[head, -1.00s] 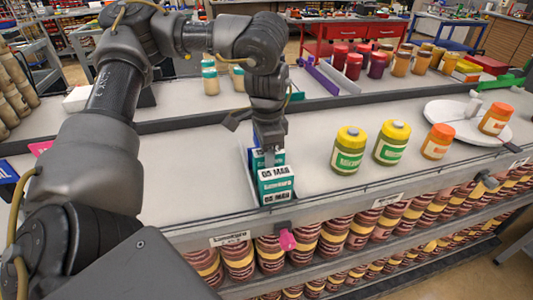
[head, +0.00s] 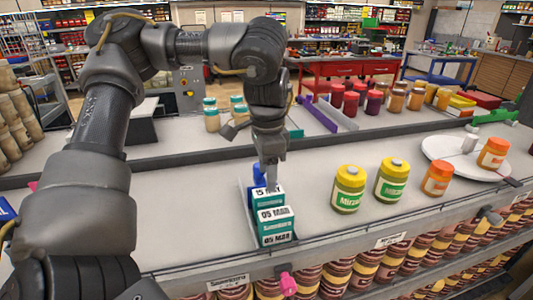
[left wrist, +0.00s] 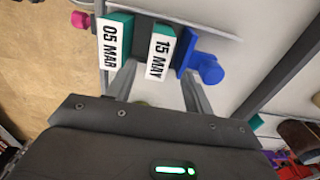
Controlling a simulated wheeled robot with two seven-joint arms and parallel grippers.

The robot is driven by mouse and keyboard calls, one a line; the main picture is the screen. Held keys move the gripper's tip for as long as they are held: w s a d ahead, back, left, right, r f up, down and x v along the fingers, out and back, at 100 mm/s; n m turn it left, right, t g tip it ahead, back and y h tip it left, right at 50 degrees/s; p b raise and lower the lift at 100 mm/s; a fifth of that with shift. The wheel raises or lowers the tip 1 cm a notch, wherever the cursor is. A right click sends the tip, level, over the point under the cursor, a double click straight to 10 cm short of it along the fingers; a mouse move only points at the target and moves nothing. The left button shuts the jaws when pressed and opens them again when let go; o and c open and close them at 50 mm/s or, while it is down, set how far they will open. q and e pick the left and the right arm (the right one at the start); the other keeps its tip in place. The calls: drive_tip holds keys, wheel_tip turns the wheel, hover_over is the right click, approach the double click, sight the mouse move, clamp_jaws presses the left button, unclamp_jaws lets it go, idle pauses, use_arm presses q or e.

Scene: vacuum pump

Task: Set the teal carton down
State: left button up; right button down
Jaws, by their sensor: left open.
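Two teal cartons with white date labels stand one behind the other in a narrow lane on the shelf. The front carton (head: 275,228) reads 05 MAR; the rear carton (head: 267,199) reads 15 MAY. In the left wrist view the 05 MAR carton (left wrist: 115,42) and the 15 MAY carton (left wrist: 160,50) stand apart. My left gripper (head: 270,180) is above the rear carton. In the left wrist view its open fingers (left wrist: 160,78) lie on either side of the 15 MAY carton. A blue pusher (head: 259,174) is behind that carton. My right gripper is out of view.
Yellow-lidded jars (head: 348,190) and an orange jar (head: 437,175) stand right of the lane. A white round tray (head: 450,155) is further right. Several jars (head: 212,117) stand on the back counter. A pink clip (head: 287,284) is on the front edge.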

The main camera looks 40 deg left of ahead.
use_arm(q)
wheel_tip(320, 180, up, 5)
idle(0.7)
